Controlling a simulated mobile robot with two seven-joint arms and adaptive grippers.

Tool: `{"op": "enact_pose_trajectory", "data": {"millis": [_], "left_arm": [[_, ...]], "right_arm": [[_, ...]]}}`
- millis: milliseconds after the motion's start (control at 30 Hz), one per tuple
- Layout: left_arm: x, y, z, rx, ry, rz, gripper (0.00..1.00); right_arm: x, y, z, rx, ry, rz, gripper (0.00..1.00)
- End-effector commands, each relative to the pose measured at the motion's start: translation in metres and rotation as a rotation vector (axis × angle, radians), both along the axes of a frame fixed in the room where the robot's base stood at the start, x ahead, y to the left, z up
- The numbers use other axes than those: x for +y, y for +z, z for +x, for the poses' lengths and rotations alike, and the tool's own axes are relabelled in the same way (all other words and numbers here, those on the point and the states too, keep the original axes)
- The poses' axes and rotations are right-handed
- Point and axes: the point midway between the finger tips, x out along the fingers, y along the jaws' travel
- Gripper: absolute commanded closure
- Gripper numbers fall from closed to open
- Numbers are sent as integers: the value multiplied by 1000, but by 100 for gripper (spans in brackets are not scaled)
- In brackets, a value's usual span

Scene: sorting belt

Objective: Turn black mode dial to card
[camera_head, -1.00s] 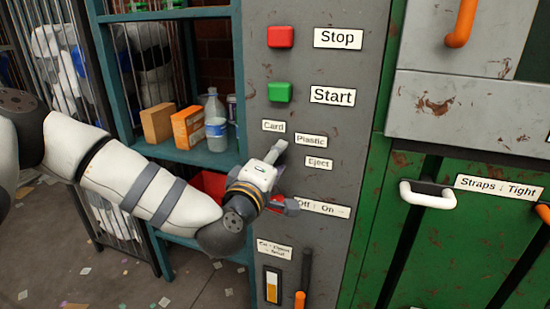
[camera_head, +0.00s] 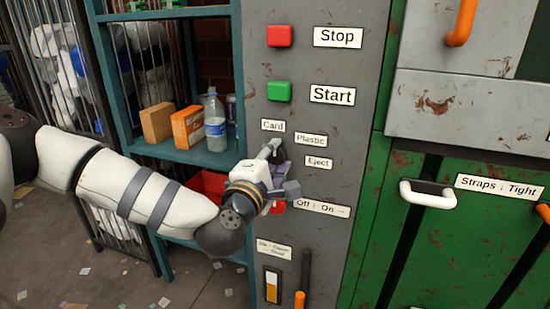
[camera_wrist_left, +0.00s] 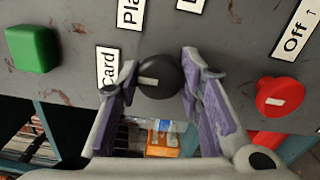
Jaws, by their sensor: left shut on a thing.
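The black mode dial (camera_wrist_left: 160,77) is round, on the grey panel. Its pale mark lies left of its middle in the left wrist view, toward the Card label (camera_wrist_left: 108,68). The Plastic label (camera_wrist_left: 131,12) is above it in that view. My left gripper (camera_wrist_left: 160,73) is shut on the dial, one finger on each side. In the head view, the left gripper (camera_head: 280,168) is against the panel below the Card label (camera_head: 272,125); the dial (camera_head: 281,153) shows as a dark patch, partly hidden. My right gripper is out of view.
A red knob (camera_wrist_left: 282,97) sits close to one finger. The green Start button (camera_head: 279,91) and red Stop button (camera_head: 281,36) are higher up. An orange-ended lever (camera_head: 301,285) is below. A shelf (camera_head: 185,155) with boxes and a bottle stands left.

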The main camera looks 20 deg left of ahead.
Motion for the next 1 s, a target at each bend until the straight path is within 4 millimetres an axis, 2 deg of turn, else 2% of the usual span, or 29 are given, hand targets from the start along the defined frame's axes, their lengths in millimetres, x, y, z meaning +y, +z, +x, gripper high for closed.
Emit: {"op": "enact_pose_trajectory", "data": {"millis": [333, 367, 433, 767, 867, 1000], "left_arm": [[0, 0, 0, 1, -1, -3, 94], [0, 0, 0, 1, -1, -3, 62], [0, 0, 0, 1, -1, -3, 46], [0, 0, -3, 1, -1, -2, 45], [0, 0, -18, 2, -2, -3, 45], [1, 0, -56, 4, -4, -4, 45]], "right_arm": [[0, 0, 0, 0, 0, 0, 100], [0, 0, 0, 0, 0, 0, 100], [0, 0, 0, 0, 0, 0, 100], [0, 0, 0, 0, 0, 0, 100], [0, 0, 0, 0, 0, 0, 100], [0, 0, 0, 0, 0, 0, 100]]}}
